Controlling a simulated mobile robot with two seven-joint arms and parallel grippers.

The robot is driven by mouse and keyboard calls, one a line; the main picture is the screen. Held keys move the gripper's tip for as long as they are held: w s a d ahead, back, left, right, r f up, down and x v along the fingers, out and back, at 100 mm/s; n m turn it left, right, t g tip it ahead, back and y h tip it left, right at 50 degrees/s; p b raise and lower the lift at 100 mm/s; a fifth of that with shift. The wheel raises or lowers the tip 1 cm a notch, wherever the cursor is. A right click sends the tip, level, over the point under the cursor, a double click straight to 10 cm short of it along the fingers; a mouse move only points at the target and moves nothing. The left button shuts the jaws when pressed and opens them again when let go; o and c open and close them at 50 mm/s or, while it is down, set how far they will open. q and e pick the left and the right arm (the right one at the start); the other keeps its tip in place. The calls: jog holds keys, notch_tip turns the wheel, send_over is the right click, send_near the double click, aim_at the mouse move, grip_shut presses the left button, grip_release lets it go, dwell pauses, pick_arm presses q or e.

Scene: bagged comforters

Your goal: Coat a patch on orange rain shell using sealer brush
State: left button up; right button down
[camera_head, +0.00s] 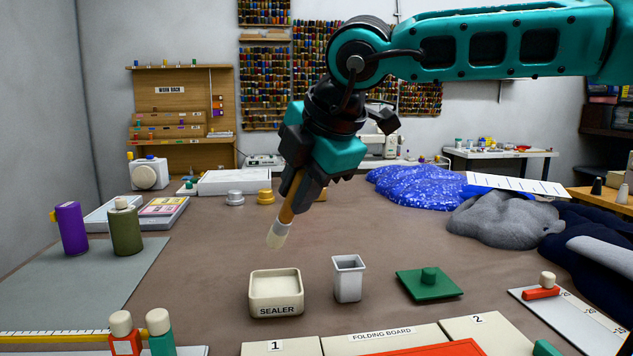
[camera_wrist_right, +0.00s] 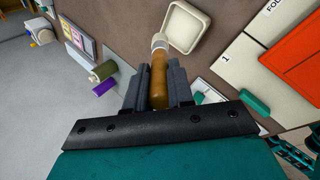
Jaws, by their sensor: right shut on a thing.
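My right gripper (camera_head: 303,185) is shut on the wooden handle of the sealer brush (camera_head: 286,213). The brush is tilted, with its pale bristles down, in the air above and behind the sealer tray. The cream tray (camera_head: 275,308), labelled SEALER, sits on the table. In the right wrist view the brush (camera_wrist_right: 158,80) runs between the fingers (camera_wrist_right: 159,88), its tip toward the tray (camera_wrist_right: 187,26). The orange rain shell (camera_head: 430,349) shows only partly on the folding board at the bottom edge; it also shows in the wrist view (camera_wrist_right: 296,55). My left gripper is not in view.
The folding board (camera_head: 390,337) lies in front. Purple (camera_head: 71,228) and olive (camera_head: 125,228) bottles stand left. Blue (camera_head: 415,186) and grey (camera_head: 497,219) bundles lie at back right.

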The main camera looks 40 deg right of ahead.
jog(key=shift+a+f, duration=0.15)
jog(key=shift+f, duration=0.4)
notch_tip(320, 180, down, 5)
jog(key=b, duration=0.3)
dwell(0.4)
jog(key=shift+f+b, duration=0.45)
jog(key=shift+b, duration=0.15)
dwell(0.5)
jog(key=shift+f+b, duration=0.3)
jog(key=shift+b, duration=0.1)
dwell(0.7)
jog(key=shift+s+f+b, duration=0.15)
jog(key=shift+f+b, duration=0.05)
jog(key=shift+b, duration=0.4)
dwell(1.7)
